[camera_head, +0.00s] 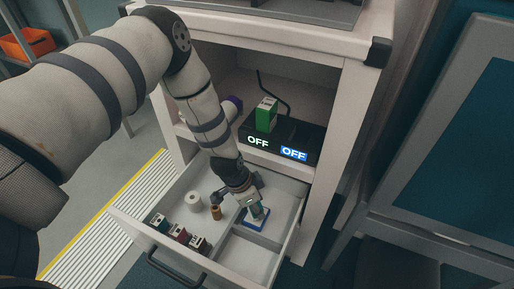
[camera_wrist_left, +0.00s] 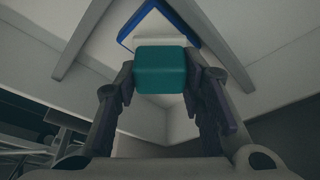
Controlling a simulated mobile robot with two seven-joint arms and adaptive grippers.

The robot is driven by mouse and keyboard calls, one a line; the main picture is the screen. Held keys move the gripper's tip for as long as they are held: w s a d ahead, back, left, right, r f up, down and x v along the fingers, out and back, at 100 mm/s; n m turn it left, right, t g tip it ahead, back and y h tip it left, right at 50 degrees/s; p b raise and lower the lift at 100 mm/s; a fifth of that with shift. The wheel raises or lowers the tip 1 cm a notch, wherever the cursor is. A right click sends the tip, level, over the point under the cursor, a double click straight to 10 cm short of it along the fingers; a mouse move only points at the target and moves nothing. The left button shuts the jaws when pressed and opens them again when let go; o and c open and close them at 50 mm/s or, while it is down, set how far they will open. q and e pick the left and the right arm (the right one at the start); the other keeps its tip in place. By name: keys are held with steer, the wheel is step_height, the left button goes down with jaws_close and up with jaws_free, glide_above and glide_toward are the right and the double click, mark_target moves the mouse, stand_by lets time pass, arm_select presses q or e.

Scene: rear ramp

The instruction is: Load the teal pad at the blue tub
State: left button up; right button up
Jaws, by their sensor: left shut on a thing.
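My left gripper (camera_head: 252,203) points down into the open drawer. The left wrist view shows its two fingers (camera_wrist_left: 160,78) shut on a teal pad (camera_wrist_left: 160,69), a rounded block held by its sides. The blue tub (camera_head: 255,224) lies on the drawer floor just below the gripper. In the left wrist view its blue rim (camera_wrist_left: 186,22) shows beyond the pad, with a pale strip between them. I cannot tell whether the pad touches the tub. My fingers partly hide the pad in the head view. My right gripper is not in view.
The drawer (camera_head: 280,240) has low dividers. A white roll (camera_head: 193,202), a brown bottle (camera_head: 215,212) and several small dark blocks (camera_head: 178,234) stand at its left.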

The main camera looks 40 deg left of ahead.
arm_select(q)
steer(key=shift+s+f+b, duration=0.1)
steer(key=shift+f+b, duration=0.2)
steer(key=shift+f, duration=0.2)
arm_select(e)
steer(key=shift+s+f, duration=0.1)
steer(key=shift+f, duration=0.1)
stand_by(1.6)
arm_select(q)
steer(key=shift+r, duration=0.1)
step_height(320, 180, up, 7)
steer(key=p, duration=0.6)
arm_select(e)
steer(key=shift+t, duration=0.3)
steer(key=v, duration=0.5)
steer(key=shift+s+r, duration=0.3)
arm_select(q)
steer(key=shift+d, duration=0.1)
